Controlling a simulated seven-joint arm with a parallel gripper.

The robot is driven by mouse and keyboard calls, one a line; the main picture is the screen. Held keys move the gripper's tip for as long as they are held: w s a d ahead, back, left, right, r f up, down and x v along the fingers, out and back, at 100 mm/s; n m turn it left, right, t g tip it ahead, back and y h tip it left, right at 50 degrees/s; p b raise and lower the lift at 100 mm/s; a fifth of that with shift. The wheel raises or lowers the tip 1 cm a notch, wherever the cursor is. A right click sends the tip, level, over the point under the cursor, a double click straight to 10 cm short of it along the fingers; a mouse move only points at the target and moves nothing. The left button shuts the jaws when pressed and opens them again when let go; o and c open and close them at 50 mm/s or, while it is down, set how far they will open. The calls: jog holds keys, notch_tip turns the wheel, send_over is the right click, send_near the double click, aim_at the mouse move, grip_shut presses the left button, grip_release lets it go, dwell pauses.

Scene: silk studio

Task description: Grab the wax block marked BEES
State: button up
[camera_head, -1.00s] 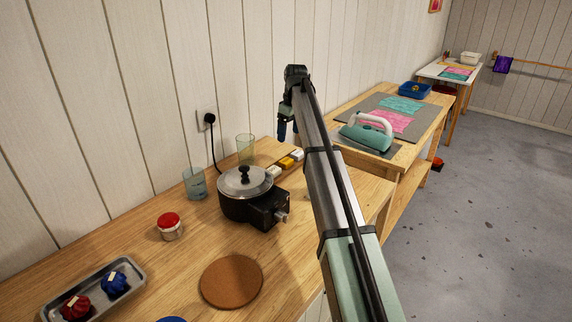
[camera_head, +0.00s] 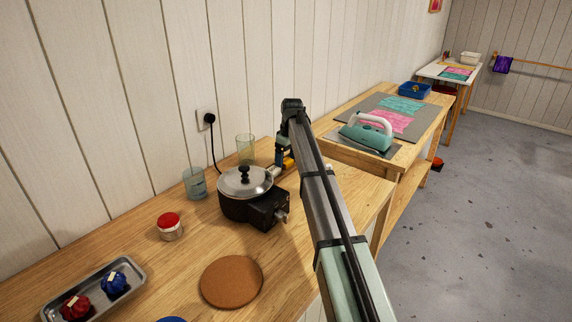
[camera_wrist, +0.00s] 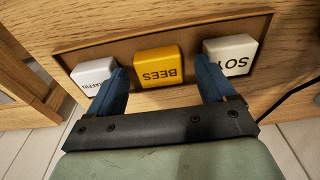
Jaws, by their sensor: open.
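The yellow wax block marked BEES (camera_wrist: 159,68) stands in the middle of a row of three blocks in the wrist view. My gripper (camera_wrist: 164,84) is open, with one blue finger on each side of the BEES block and its near edge just short of the gap. I cannot tell whether the fingers touch it. In the head view my gripper (camera_head: 279,157) is low over the back of the bench, and part of the yellow block (camera_head: 288,163) shows beside it.
A white block (camera_wrist: 95,75) sits to the left and a cream block marked SOY (camera_wrist: 231,52) to the right, both close to my fingers. They share a shallow brown tray (camera_wrist: 130,45). A lidded pot (camera_head: 246,182) stands just left of my gripper in the head view.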

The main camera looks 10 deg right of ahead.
jog(key=shift+c, duration=0.3)
jog(key=c, duration=1.1)
jog(key=shift+o, duration=0.2)
